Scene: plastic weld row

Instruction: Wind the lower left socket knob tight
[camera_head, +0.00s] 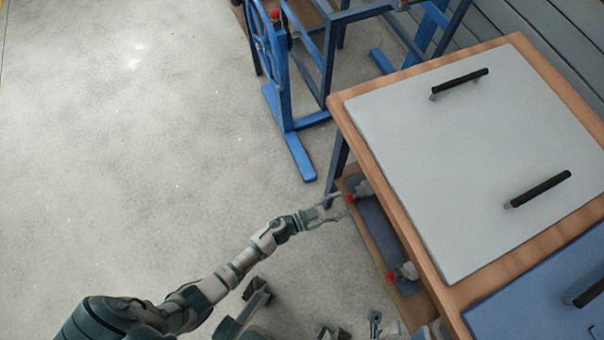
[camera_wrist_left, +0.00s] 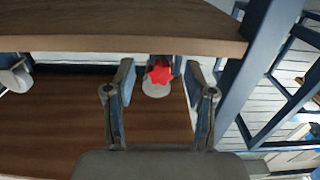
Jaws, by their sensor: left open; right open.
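A red star-shaped knob (camera_wrist_left: 160,73) on a pale grey round socket (camera_wrist_left: 156,91) sits on the low shelf under the tabletop. It also shows in the head view (camera_head: 350,198), at the shelf's far end. My left gripper (camera_head: 333,205) reaches it from the left. In the left wrist view the gripper (camera_wrist_left: 160,69) is open, with one finger on each side of the knob and visible gaps. No finger appears to touch it. My right gripper (camera_head: 354,328) seems to be at the bottom edge, partly cut off, open, away from this knob.
A second red knob (camera_head: 391,277) sits nearer on the same shelf. The wooden table (camera_head: 437,282) with a pale panel (camera_head: 440,150) and black handles overhangs the shelf. A blue frame with a wheel (camera_head: 262,40) stands behind. The floor at left is clear.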

